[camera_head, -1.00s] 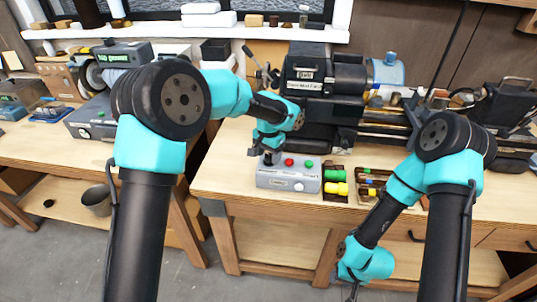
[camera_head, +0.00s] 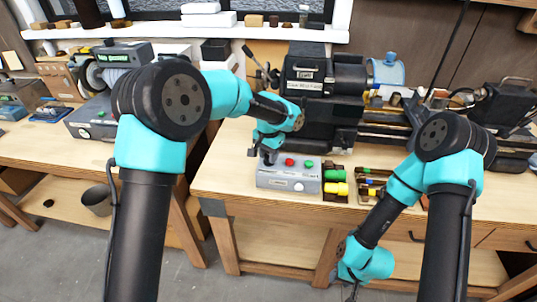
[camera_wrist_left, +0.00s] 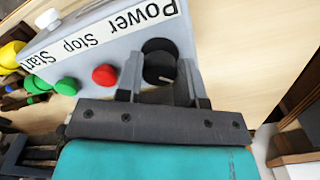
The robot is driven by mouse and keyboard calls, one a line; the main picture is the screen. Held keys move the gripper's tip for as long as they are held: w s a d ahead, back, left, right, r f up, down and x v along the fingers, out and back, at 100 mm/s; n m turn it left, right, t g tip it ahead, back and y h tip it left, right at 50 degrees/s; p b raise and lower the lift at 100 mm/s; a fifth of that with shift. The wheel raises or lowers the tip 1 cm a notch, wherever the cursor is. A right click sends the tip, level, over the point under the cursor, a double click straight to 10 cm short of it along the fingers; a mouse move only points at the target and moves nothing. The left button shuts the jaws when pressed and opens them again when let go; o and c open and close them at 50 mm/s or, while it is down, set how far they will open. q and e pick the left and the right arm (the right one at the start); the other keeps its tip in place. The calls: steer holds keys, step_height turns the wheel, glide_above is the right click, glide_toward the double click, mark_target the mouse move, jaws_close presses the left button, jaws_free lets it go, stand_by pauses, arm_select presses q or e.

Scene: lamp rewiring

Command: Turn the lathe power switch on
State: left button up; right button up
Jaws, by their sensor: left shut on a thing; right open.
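The grey lathe control box (camera_head: 289,184) stands on the front of the bench below the lathe. It has a red button (camera_head: 290,162) and a green button (camera_head: 309,164). In the left wrist view the label strip (camera_wrist_left: 95,35) reads Power, Stop, Start, and the black power knob (camera_wrist_left: 160,62) sits at the Power end. My left gripper (camera_head: 268,160) is at the box's left end; in the left wrist view its fingers (camera_wrist_left: 163,85) are shut on the knob, one on each side. My right gripper (camera_head: 350,292) is open and empty, low in front of the bench, partly cut off by the frame edge.
The black lathe (camera_head: 325,100) stands behind the box. Green and yellow pieces (camera_head: 337,188) lie in a tray right of the box, with another tray (camera_head: 372,186) beyond. A bench grinder (camera_head: 100,72) is on the left bench. Bare bench top lies left of the box.

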arm_select(q)
steer(key=shift+m, duration=0.3)
steer(key=m, duration=0.8)
steer(key=shift+w+m, duration=0.1)
steer(key=shift+m, duration=0.2)
steer(key=m, duration=0.4)
steer(key=shift+w+m, duration=0.1)
steer(key=shift+m, duration=2.2)
steer(key=o, duration=0.9)
steer(key=shift+r, duration=0.15)
